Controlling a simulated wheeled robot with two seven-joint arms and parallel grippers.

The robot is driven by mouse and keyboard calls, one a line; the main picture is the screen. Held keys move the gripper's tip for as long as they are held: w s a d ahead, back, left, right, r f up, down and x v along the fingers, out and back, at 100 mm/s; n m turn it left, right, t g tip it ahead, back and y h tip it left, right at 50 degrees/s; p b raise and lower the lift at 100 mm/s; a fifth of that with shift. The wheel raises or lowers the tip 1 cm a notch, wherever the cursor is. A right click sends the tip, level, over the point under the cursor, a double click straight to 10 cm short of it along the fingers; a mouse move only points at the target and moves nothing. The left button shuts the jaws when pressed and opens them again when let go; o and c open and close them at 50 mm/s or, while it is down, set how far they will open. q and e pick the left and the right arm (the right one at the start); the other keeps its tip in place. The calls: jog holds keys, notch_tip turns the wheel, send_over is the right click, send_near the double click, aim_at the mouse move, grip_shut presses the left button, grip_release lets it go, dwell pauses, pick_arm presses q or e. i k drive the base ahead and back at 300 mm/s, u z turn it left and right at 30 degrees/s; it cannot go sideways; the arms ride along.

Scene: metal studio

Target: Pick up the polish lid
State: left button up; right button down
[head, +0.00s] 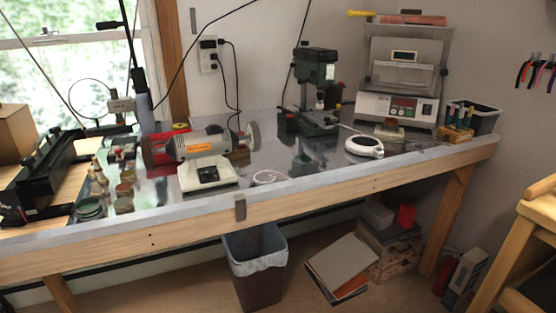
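No part shows clearly enough to name it for certain as the polish lid. A low round dark-green tin with a pale rim (91,210) sits near the front left of the bench; I cannot tell if its top is a separate lid. Several small jars (124,190) stand just right of and behind it. A flat white round outline (269,177) lies on the bench right of the polishing machine. Neither of my grippers is in view.
The metal-topped bench (300,180) carries a polishing machine (200,150), a green drill press (315,90), a small kiln (403,80) and a white round device (364,146). A black bender-like tool (45,170) stands at left. A bin (254,270) is below.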

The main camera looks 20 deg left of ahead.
aim_at(303, 159)
jog(key=i, duration=1.55)
jog(key=z, duration=0.35)
